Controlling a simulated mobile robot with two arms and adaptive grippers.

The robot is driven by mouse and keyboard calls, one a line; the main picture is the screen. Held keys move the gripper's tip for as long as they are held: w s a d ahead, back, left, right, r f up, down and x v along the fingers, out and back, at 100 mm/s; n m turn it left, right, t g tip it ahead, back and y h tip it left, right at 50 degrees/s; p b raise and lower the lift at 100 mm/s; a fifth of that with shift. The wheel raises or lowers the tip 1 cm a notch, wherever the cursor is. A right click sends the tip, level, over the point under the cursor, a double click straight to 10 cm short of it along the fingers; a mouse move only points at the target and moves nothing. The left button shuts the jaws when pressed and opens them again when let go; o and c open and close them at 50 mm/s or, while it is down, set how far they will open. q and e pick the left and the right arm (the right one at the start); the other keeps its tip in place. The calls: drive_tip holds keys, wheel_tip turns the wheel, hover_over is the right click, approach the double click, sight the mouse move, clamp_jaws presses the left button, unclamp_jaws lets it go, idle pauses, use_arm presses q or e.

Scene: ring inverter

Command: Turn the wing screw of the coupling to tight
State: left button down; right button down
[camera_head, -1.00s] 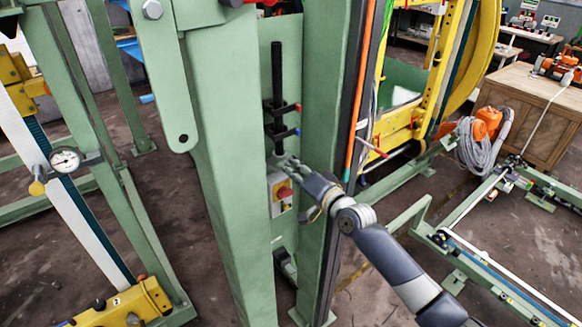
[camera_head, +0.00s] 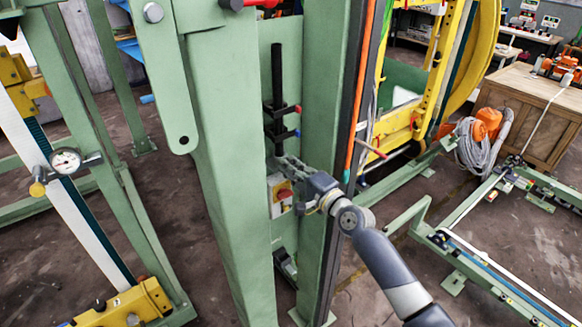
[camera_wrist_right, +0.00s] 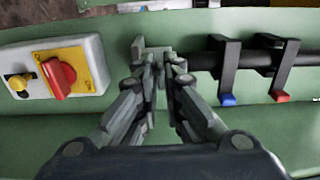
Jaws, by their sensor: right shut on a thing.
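My right gripper (camera_head: 280,163) is at the lower end of a black upright pipe (camera_head: 277,75), between two green posts. In the right wrist view, its two fingers (camera_wrist_right: 160,66) are close together around a small part by the pipe's end. A grey block (camera_wrist_right: 152,51) shows just beyond the fingertips. The fingers hide most of the held part, likely the wing screw of the coupling, so its shape and angle cannot be told. My left gripper is not in view.
Two black clamps with a blue tab (camera_wrist_right: 228,100) and a red tab (camera_wrist_right: 282,96) hold the pipe close beside my fingers. A switch box with a red knob (camera_wrist_right: 60,78) is on the other side. The green post (camera_head: 322,110) stands right of the gripper.

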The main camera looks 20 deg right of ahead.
drive_tip(key=shift+f, duration=0.15)
drive_tip(key=c, duration=2.1)
unclamp_jaws()
drive_tip(key=v, duration=1.2)
